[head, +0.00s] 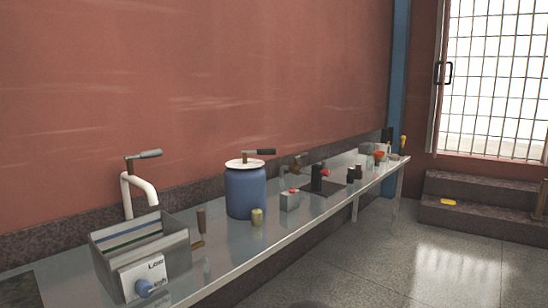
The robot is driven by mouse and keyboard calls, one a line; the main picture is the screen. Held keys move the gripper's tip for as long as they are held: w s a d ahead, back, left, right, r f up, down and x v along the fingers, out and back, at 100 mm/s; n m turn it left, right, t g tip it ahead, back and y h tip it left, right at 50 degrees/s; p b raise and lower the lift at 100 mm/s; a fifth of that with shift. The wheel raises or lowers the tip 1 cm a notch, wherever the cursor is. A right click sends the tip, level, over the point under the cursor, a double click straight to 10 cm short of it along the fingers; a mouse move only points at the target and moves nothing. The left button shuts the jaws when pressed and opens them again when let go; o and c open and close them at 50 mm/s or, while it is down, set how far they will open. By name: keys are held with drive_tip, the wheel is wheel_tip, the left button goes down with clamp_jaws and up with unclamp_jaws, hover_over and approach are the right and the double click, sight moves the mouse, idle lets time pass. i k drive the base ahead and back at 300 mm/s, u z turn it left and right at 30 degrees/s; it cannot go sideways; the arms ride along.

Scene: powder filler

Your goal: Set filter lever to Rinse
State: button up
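A blue drum (246,192) with a white lid stands on the steel counter, near the middle of the head view. A dark lever (259,152) sits on top of its lid and points right. This may be the filter lever; no position markings, such as Rinse, can be read on it. Another lever (146,154) with a grey handle tops a white curved pipe (139,188) at the left and also points right. My gripper is not in view.
The steel counter (225,249) runs along the red wall. Floor at right is clear.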

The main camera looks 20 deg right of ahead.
sight(260, 152)
drive_tip(key=k, duration=0.15)
drive_tip(key=z, duration=1.8)
drive_tip(key=i, duration=1.3)
drive_tip(key=u, duration=1.95)
